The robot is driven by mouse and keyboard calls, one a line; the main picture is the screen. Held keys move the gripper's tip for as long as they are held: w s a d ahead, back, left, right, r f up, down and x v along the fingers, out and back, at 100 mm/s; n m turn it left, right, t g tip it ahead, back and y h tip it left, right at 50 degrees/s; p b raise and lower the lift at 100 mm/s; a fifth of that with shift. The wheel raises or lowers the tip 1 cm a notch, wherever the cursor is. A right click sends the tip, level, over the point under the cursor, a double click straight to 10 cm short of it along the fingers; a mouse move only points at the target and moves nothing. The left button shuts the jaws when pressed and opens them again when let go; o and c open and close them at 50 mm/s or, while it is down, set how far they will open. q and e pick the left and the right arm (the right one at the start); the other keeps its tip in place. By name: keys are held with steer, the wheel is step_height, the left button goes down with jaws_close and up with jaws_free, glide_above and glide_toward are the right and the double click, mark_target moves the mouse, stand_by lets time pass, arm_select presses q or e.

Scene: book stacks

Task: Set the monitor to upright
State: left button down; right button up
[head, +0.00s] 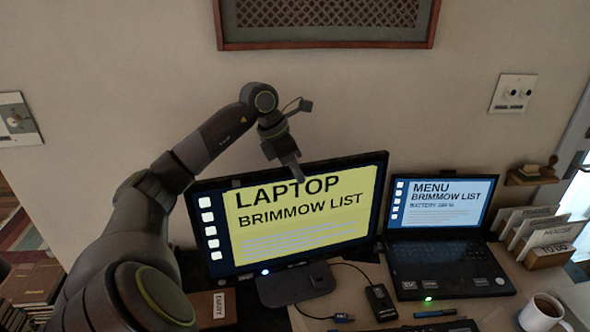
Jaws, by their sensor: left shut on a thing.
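The monitor (300,245) stands on its dark base (296,286) on the desk, with a lit yellow and blue screen reading LAPTOP BRIMMOW LIST. In the head view its top and bottom edges slope down toward the left. I cannot tell exactly how far it leans forward or back. My left gripper (292,170) reaches down from above and is shut on the monitor's top edge, near the middle. The gripper's fingertips partly cover that edge. My right gripper is not in view.
An open laptop (440,266) stands just right of the monitor. A white mug (541,313) and card holders (548,256) are at the right. Books (33,283) are at the left. A framed panel (326,42) hangs above.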

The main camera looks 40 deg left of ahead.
arm_select(q)
steer(key=shift+s+d+f, duration=0.15)
steer(key=shift+d+f, duration=0.05)
steer(key=shift+f, duration=0.1)
steer(key=c, duration=1.3)
jaws_free()
steer(key=shift+o, duration=0.3)
steer(key=shift+r, duration=0.15)
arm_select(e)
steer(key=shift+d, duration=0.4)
arm_select(q)
steer(key=shift+r, duration=0.15)
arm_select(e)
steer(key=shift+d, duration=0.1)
arm_select(q)
steer(key=b+v, duration=0.2)
steer(key=v, duration=0.5)
steer(key=shift+a+r, duration=0.15)
steer(key=v, duration=0.9)
steer(key=shift+r+b, duration=0.4)
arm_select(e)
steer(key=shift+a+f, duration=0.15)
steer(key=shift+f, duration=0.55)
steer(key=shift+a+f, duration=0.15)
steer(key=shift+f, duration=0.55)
